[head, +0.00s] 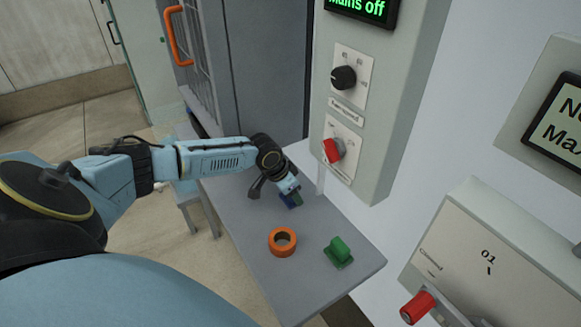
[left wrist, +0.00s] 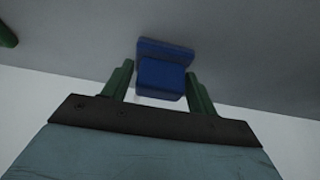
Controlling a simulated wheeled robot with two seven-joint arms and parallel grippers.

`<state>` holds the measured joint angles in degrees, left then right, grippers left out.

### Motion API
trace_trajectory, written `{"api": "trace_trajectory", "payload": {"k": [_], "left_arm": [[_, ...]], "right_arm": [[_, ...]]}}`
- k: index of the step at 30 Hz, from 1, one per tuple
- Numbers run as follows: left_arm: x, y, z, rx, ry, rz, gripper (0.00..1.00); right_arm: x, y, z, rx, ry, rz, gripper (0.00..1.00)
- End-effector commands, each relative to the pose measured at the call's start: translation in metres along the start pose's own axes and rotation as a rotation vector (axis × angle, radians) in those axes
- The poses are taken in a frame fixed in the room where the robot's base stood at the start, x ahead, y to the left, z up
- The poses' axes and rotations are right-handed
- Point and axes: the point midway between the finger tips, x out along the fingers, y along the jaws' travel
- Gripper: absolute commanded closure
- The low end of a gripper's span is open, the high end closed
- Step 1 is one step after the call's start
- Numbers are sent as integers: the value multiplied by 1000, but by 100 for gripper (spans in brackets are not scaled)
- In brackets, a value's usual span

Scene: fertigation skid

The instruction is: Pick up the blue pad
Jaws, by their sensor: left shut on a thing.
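The blue pad (head: 287,202) shows as a small dark blue piece at my left gripper (head: 292,199), over the far part of the grey shelf (head: 245,215). In the left wrist view the blue pad (left wrist: 160,76) has a wide flat part and a narrower block. The green fingers of my left gripper (left wrist: 159,88) stand on both sides of the block and are shut on it. Whether the pad still touches the shelf I cannot tell. My right gripper is not in view.
An orange ring (head: 282,242) and a green block with a grip (head: 339,252) sit on the near part of the shelf. A grey control box (head: 385,100) with a black knob (head: 343,78) and a red knob (head: 334,150) hangs above its right edge.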

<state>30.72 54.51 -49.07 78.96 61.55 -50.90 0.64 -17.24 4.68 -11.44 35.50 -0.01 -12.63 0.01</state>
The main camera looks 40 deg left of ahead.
Motion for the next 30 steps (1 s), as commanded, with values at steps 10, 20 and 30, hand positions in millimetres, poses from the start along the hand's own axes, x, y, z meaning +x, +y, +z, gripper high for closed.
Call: {"api": "trace_trajectory", "payload": {"k": [10, 20, 30], "left_arm": [[-9, 0, 1, 1, 1, 0, 64], [-59, -1, -21, 2, 4, -1, 64], [-86, -1, 25, 2, -4, -2, 64]], "right_arm": [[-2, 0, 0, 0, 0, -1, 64], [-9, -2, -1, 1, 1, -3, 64], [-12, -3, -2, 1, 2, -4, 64]]}}
